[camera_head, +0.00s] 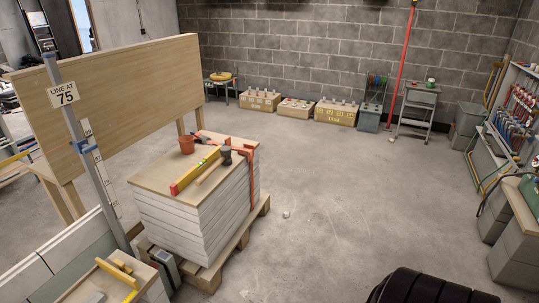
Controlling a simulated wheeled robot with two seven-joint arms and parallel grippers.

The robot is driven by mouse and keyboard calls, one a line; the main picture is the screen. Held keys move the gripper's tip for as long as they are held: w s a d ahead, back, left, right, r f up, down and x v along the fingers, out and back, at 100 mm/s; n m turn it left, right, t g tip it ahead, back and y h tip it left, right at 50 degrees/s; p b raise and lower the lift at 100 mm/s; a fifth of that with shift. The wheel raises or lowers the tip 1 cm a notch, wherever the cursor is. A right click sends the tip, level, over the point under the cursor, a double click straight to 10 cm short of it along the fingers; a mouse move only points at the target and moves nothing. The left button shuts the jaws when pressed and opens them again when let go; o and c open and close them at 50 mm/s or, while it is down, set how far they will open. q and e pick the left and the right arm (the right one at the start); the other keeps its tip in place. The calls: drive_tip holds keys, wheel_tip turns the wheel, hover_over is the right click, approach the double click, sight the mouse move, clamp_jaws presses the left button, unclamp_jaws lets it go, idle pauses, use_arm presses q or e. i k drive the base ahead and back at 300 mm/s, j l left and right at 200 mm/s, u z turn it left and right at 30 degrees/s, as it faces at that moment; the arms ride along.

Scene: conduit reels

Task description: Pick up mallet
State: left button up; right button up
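The mallet (225,157) lies on the wooden top of a stack of pale boards (160,177), left of centre. Its dark head points to the back right and its light wooden handle (207,172) runs toward the front left. A yellow and red level (194,171) lies close beside it on the left. Neither of my grippers shows in this view.
An orange-red pot (187,145) stands behind the level. An orange strap (251,180) runs down the stack's right side, above a wooden pallet (212,277). A tall wooden panel (110,95) stands behind. A black ridged object (430,287) fills the bottom right. The central floor is mostly clear.

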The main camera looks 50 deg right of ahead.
sight(227, 160)
drive_tip(key=z, duration=1.15)
drive_tip(key=u, duration=1.9)
drive_tip(key=z, duration=1.9)
drive_tip(key=i+u, duration=0.2)
drive_tip(key=i, duration=0.55)
drive_tip(key=i+l+u, duration=0.25)
drive_tip(key=i, duration=0.5)
drive_tip(key=j, duration=0.1)
